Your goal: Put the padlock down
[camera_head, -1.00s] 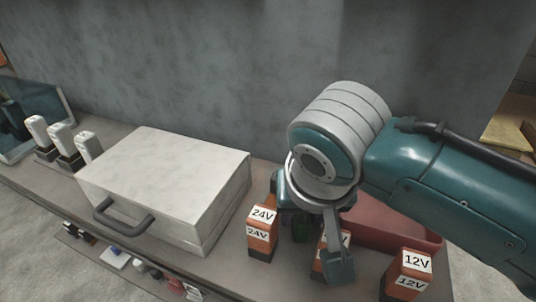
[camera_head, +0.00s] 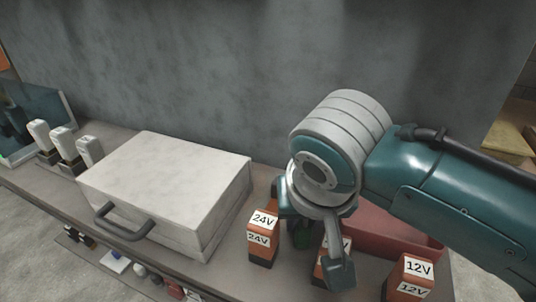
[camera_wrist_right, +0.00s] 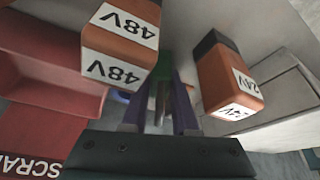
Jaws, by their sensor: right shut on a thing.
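My right gripper (camera_wrist_right: 158,112) points down over the bench and is shut. In the right wrist view, its purple fingers close on a small green and grey thing (camera_wrist_right: 162,92), seen almost end-on. I take it for the padlock, but its shape is mostly hidden. In the head view, my right wrist covers most of the gripper (camera_head: 302,226); a bit of green shows beneath it. The gripper is between the 24V battery (camera_head: 262,238) and the 48V battery (camera_wrist_right: 122,45), close to the bench top. Whether the held thing touches the bench cannot be told. My left gripper is not in view.
A red bin (camera_head: 385,232), marked with letters starting SCRA in the wrist view, stands behind the batteries. A 12V battery (camera_head: 410,278) stands at the right. A large pale case (camera_head: 165,180) with a grey handle fills the bench to the left. A wall runs behind.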

